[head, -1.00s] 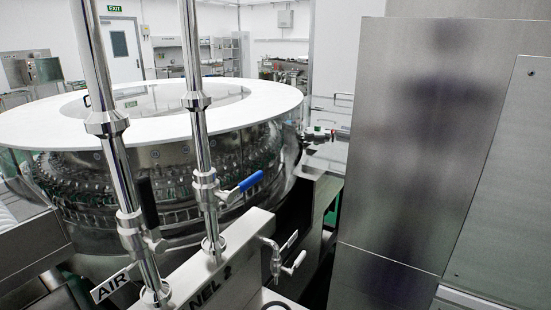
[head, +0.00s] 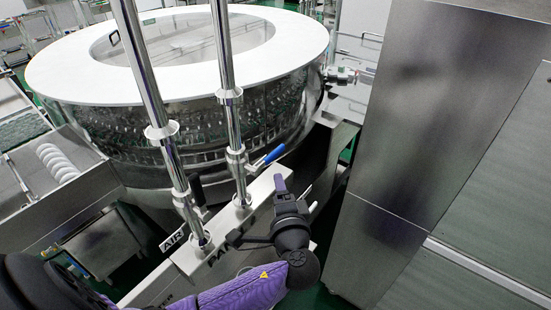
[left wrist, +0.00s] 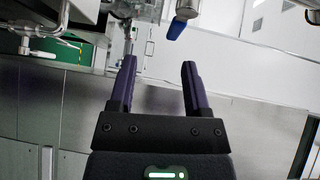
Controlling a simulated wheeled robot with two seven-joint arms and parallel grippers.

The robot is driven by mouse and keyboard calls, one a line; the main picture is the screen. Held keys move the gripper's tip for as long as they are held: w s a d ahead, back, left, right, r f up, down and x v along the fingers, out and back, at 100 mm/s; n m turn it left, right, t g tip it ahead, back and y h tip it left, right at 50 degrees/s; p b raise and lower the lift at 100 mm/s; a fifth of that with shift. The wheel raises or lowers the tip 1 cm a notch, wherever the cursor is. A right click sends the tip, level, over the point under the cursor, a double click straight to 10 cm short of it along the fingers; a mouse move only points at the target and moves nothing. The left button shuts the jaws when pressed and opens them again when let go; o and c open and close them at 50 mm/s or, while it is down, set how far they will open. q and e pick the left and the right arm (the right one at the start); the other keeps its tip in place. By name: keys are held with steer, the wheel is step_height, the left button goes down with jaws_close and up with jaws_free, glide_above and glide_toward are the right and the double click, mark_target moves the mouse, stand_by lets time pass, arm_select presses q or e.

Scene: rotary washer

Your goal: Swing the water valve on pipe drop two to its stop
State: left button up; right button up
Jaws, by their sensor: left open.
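The water valve's blue lever (head: 273,154) sticks out to the right and slightly up from its valve body (head: 237,160) on the right-hand steel pipe (head: 224,60). My left gripper (head: 281,188) is just below the lever in the head view, apart from it, with open, empty jaws. In the left wrist view the fingers (left wrist: 159,66) are spread, and the blue lever (left wrist: 177,28) shows beyond the tips, nearer the right finger. My right gripper is not in view.
The left-hand pipe (head: 150,80) stands close by, with a black lever (head: 197,190) and an AIR label (head: 172,241). The round washer (head: 60,80) with its white rim is behind. A tall steel cabinet (head: 420,110) stands at right.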

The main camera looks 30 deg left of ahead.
mark_target(276, 157)
arm_select(q)
steer(key=shift+m+t, duration=0.4)
steer(key=shift+t, duration=0.1)
steer(key=x, duration=0.3)
steer(key=r+x, duration=0.1)
steer(key=x, duration=0.6)
steer(key=shift+w+r, duration=0.25)
steer(key=shift+y, duration=0.3)
jaws_close()
steer(key=shift+f, duration=0.1)
